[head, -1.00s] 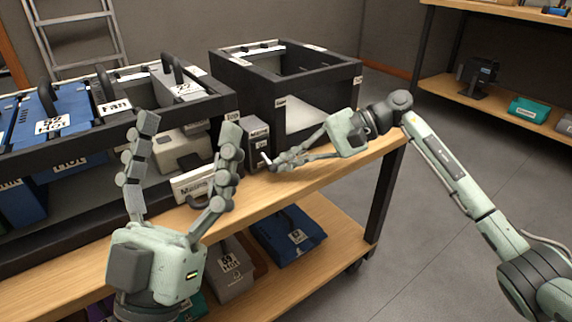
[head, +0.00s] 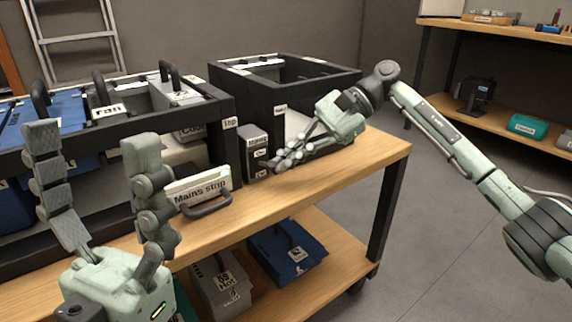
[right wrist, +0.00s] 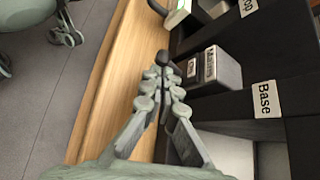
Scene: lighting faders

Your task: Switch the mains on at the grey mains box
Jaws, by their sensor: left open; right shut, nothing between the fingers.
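The grey mains box (head: 256,150) stands on the wooden bench top, with small labels down its front. It also shows in the right wrist view (right wrist: 214,70), with a "Mains" label. A black round knob (right wrist: 163,57) sits just beyond my right fingertips in that view; I cannot tell whether they touch it. My right gripper (head: 278,165) is shut and empty, close in front of the box's lower front. It also shows in the wrist view (right wrist: 159,75). The lever's position is hard to tell behind the fingers. My left gripper (head: 88,140) is open and empty, left of the box.
A "Mains strip" sign (head: 200,188) and a dark handle (head: 208,205) are left of the box. Black open-topped frames (head: 232,165) stand behind and beside it. Blue (head: 287,252) and grey (head: 220,285) cases lie on the lower shelf. The bench's right end is clear.

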